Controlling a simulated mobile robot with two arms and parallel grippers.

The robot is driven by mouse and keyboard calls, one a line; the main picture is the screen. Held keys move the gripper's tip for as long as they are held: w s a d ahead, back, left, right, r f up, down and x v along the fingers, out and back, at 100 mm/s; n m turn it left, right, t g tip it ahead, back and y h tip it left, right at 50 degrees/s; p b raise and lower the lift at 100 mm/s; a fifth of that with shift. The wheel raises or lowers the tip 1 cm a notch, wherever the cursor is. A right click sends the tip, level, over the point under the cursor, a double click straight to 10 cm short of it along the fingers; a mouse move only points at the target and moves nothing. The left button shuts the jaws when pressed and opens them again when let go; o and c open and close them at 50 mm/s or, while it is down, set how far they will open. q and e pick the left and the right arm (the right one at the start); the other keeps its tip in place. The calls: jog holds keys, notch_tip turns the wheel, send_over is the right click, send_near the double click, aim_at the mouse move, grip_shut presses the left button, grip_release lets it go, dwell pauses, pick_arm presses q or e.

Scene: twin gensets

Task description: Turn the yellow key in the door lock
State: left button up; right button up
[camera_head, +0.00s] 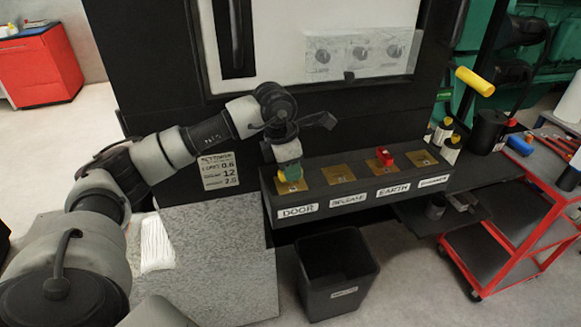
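The door lock is the leftmost brass plate (292,187) on the dark lock shelf (320,209), above the label DOOR (297,211). A small yellow piece, which looks like the yellow key (282,178), shows at this plate just under my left gripper (287,172). The gripper points down over the lock, its green-tipped fingers at the key. The fingers hide most of the key, so its angle is unclear and I cannot tell whether they are closed on it. My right gripper is not in view.
A red key (385,157) stands in the EARTH plate; other brass plates (338,174) look empty. A black bin (336,274) stands below the shelf. A red cart (515,235) with bottles is at right. A grey speckled surface (215,260) lies at left of the bin.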

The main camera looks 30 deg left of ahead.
pick_arm(q)
grip_shut()
jog(key=m, duration=0.2)
jog(key=shift+m+h+b, duration=0.3)
jog(key=m+g, duration=0.1)
jog(key=m, duration=0.4)
jog(key=shift+m+b, duration=0.3)
jog(key=shift+b, duration=0.1)
jog(key=m+g+b, duration=0.1)
jog(key=m, duration=0.4)
jog(key=m+g, duration=0.1)
jog(key=m, duration=0.4)
jog(key=shift+b, duration=0.4)
jog(key=o, duration=0.7)
grip_release()
jog(key=shift+c, duration=0.2)
